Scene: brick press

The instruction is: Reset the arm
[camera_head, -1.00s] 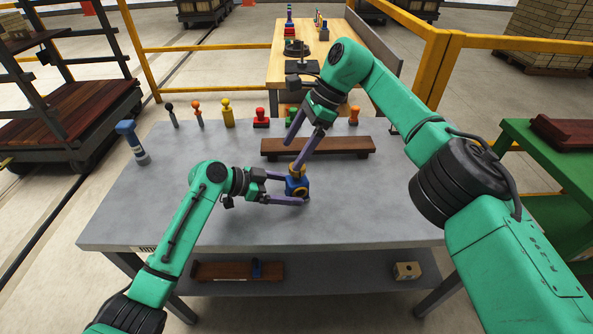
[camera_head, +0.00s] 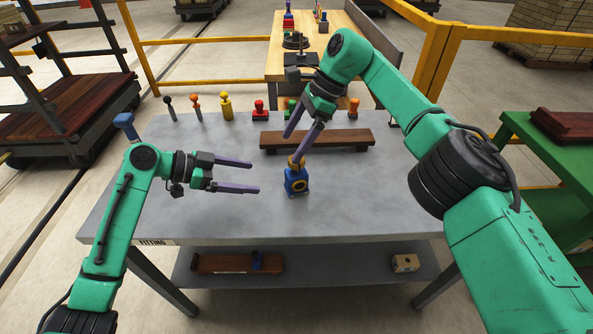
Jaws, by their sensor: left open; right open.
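My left gripper (camera_head: 255,176) is open and empty above the left part of the grey table. It points right and stands apart from the blue block. The blue block (camera_head: 297,184) stands upright near the table's middle, with a yellow ring on its front and a tan piece on top. My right gripper (camera_head: 297,146) is open and comes down from the upper right. Its fingertips are close above the tan top; I cannot tell whether they touch it.
The grey table (camera_head: 370,210) has a brown wooden rack (camera_head: 340,139) at the back. Behind it stand several colored stamps, among them a yellow one (camera_head: 227,107) and a red one (camera_head: 259,109). A blue-topped item (camera_head: 125,122) is at the left, partly behind my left arm. The table's front right is clear.

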